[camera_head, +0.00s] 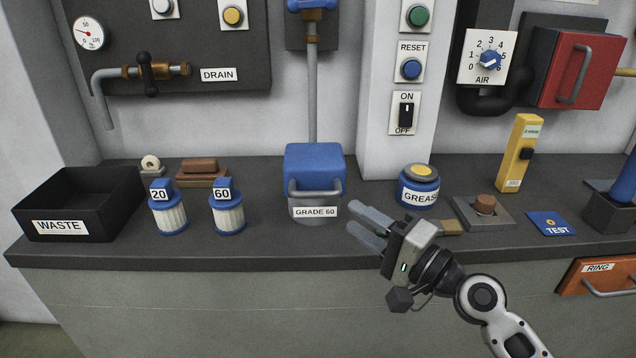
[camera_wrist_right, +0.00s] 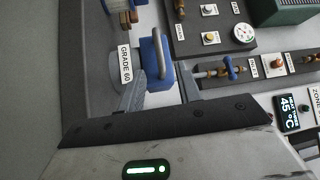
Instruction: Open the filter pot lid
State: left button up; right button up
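The filter pot (camera_head: 316,216) stands on the bench at centre, labelled GRADE 60. Its blue lid (camera_head: 314,160) is down on the pot, with a grey bar handle (camera_head: 314,194) across its front. In the right wrist view the lid (camera_wrist_right: 148,62) and the label (camera_wrist_right: 125,63) show sideways. My right gripper (camera_head: 356,217) is to the right of the pot and in front of it, fingers pointing left towards it. The fingers are apart with nothing between them. They look clear of the handle. My left gripper is not in view.
Filters marked 20 (camera_head: 168,214) and 60 (camera_head: 228,214) and a black WASTE bin (camera_head: 60,226) stand to the left. A grease tin (camera_head: 418,194) stands close behind my right gripper. A vertical pipe (camera_head: 311,90) runs down the wall behind the pot.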

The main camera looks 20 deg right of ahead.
aim_at(322, 197)
jog(key=p+x, duration=0.2)
jog(key=x, duration=0.7)
jog(key=shift+w+a, duration=0.25)
jog(key=shift+w, duration=0.1)
jog(key=shift+c, duration=0.2)
grip_shut()
